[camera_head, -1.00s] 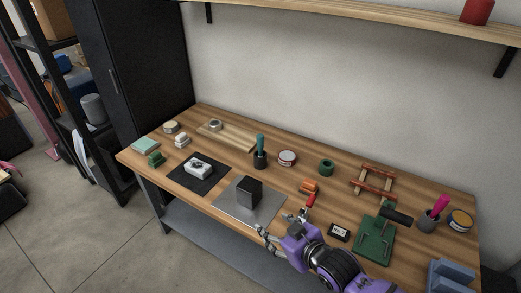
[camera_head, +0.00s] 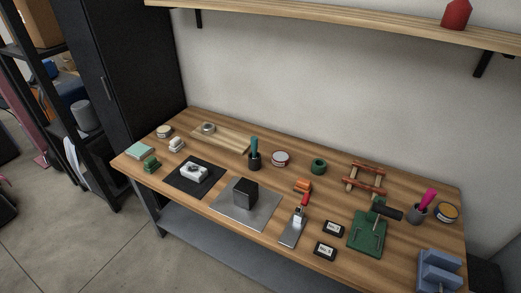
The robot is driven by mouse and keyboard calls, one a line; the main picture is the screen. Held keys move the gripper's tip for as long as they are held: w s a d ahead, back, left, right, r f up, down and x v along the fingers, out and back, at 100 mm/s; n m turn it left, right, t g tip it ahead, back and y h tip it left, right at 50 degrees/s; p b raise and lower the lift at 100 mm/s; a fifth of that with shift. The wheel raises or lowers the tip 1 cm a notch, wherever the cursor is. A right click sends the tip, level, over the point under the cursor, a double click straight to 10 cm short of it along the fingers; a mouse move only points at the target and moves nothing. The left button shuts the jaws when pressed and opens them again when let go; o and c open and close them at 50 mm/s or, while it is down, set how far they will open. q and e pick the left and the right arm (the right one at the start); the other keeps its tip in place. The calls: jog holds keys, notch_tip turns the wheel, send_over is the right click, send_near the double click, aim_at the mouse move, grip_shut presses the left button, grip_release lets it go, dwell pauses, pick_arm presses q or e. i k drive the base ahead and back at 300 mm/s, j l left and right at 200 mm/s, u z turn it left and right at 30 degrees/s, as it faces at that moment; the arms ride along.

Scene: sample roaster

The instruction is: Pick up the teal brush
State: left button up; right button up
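The teal brush (camera_head: 254,146) stands upright in a dark cup (camera_head: 254,163) near the back middle of the wooden table. Its upper part sticks out above the rim; its lower end is hidden inside the cup. Neither of my grippers is in the head view now.
A metal plate with a black block (camera_head: 245,193) lies in front of the cup. A wooden board (camera_head: 226,139) is to its left, a round tin (camera_head: 280,158) to its right. A second cup (camera_head: 417,213) holds a pink-handled tool (camera_head: 427,199). A shelf (camera_head: 340,24) overhangs the back.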

aim_at(254, 139)
jog(key=i+j+z, duration=0.25)
jog(key=j+z, duration=0.2)
jog(key=i+j+z, duration=0.25)
jog(key=k+j, duration=0.1)
